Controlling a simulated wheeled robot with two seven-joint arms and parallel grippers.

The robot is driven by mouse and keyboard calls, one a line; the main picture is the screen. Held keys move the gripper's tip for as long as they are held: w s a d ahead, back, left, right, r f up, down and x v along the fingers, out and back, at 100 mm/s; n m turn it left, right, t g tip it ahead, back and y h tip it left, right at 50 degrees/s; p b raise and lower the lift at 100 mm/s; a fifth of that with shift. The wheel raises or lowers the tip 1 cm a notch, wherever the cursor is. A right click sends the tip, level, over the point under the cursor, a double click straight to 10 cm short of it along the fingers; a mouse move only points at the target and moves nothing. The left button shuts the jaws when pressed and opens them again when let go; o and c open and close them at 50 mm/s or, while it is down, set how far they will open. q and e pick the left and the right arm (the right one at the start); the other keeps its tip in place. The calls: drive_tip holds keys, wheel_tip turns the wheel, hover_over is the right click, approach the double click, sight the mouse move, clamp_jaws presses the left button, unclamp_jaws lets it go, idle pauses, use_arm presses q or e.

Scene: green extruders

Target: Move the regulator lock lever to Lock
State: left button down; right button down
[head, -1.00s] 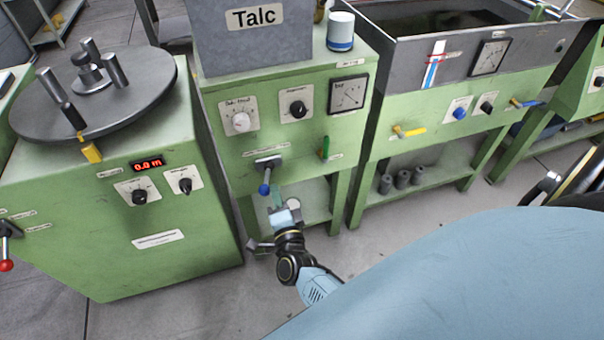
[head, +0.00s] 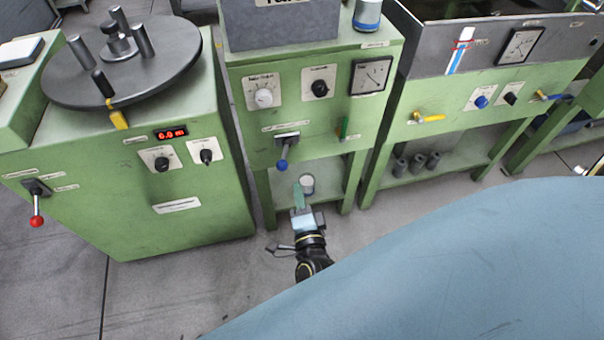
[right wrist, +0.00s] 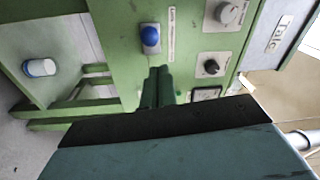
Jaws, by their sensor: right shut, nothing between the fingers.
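The Talc machine's green front panel (head: 300,140) carries a lever with a blue knob (head: 283,164) that hangs down from a dark mount plate under a small label. The labels are too small to read, so I cannot tell for sure which lever is the regulator lock. The blue knob also shows in the right wrist view (right wrist: 150,36), beyond the fingertips. My left gripper is not in view.
A red-knobbed lever (head: 37,220) is on the left machine under a round dark turntable (head: 122,68). A white-and-blue cup (head: 307,183) stands on the shelf below the panel. The tank bench to the right has a yellow valve handle (head: 428,118). Floor is clear in front.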

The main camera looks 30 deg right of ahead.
drive_tip(key=shift+s+a+f, duration=0.1)
drive_tip(key=shift+s+a, duration=0.7)
